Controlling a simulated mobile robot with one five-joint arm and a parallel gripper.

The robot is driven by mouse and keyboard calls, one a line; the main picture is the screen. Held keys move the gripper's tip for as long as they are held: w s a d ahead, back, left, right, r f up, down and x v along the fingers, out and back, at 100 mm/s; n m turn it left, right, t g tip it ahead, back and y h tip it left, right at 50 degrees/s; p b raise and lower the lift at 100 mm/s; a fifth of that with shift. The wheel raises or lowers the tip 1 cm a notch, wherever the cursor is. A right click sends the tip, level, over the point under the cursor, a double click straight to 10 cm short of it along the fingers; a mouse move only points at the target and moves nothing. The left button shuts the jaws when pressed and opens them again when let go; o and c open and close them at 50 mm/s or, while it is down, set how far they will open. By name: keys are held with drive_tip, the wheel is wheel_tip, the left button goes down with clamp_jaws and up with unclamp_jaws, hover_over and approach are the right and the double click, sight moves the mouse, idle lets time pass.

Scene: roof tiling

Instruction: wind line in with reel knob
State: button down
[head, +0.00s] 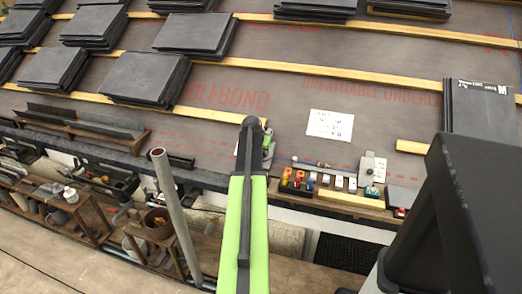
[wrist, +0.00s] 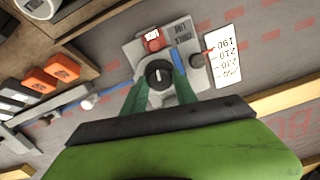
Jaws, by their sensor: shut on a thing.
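A grey chalk-line device (wrist: 133,50) lies on the dark roof underlay in the wrist view. It carries a red block (wrist: 152,40), a blue strip and a dark round knob (wrist: 158,73) with a pale mark. My gripper (wrist: 160,84) has its green fingers on both sides of this knob and is shut on it. A second, smaller dark knob (wrist: 197,60) with a red pointer sits at the device's right edge, apart from the fingers. In the head view my arm hides most of the device (head: 269,145). The line itself cannot be made out.
A white number card (wrist: 225,62) lies beside the device. A rack of small orange and dark blocks (head: 300,181) stands nearby. Stacks of dark tiles (head: 146,78) rest on wooden battens (head: 335,72). A grey post (head: 175,210) rises left of my arm.

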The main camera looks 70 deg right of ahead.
drive_tip(key=m, duration=0.3)
drive_tip(key=shift+m, duration=2.2)
drive_tip(key=c, duration=1)
unclamp_jaws()
drive_tip(key=shift+o, duration=0.2)
drive_tip(key=shift+r, duration=0.1)
drive_tip(key=p+v, duration=1.4)
drive_tip(key=v, duration=0.3)
drive_tip(key=shift+s+a, duration=0.25)
drive_tip(key=shift+s, duration=0.1)
